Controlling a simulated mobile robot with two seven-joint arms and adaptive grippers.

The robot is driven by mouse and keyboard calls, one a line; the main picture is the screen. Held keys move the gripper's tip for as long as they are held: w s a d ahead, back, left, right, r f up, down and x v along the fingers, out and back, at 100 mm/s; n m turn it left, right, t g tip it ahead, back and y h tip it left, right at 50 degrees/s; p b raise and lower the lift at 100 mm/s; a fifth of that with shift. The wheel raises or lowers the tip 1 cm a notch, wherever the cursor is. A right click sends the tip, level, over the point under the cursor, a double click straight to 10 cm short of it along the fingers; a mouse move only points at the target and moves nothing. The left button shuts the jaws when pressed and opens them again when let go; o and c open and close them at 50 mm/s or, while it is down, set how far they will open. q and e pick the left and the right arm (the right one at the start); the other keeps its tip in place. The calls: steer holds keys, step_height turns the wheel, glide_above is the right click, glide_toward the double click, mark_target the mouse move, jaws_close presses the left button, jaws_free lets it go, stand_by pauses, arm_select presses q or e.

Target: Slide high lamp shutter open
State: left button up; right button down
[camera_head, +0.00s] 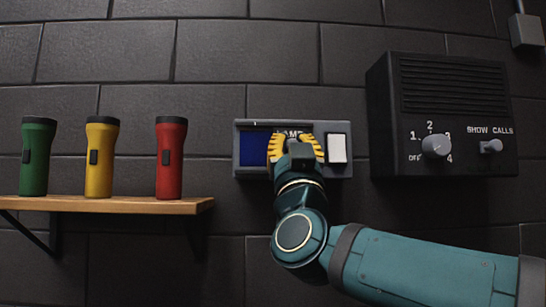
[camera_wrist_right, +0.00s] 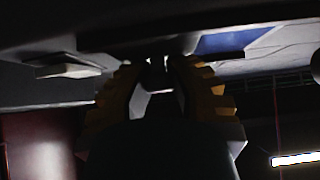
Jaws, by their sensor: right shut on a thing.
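The lamp panel (camera_head: 243,127) is a grey box on the dark wall, with a partly covered "LAMP" label. A blue area (camera_head: 253,149) shows at its left and a white switch plate (camera_head: 338,147) at its right. My right gripper (camera_head: 296,142) is in front of the panel's middle, its yellow fingers shut on a small shutter handle. In the right wrist view, the fingertips (camera_wrist_right: 161,66) close around this part, which is dark and mostly hidden. The blue area (camera_wrist_right: 228,41) and white plate (camera_wrist_right: 68,69) also show there. My left gripper is out of view.
A wooden shelf (camera_head: 110,205) at the left holds green (camera_head: 38,157), yellow (camera_head: 99,158) and red (camera_head: 170,158) flashlights. A black control box (camera_head: 450,80) with a dial (camera_head: 436,146) and a "SHOW CALLS" knob (camera_head: 491,146) is at the right. Bare wall separates shelf and panel.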

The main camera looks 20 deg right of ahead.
steer(key=shift+r, duration=0.1)
steer(key=shift+d, duration=0.1)
steer(key=c, duration=1.1)
jaws_free()
steer(key=shift+s, duration=0.1)
steer(key=o, duration=0.3)
steer(key=shift+s+d, duration=0.1)
steer(key=shift+s, duration=0.15)
steer(key=shift+w, duration=0.1)
steer(key=v, duration=1.2)
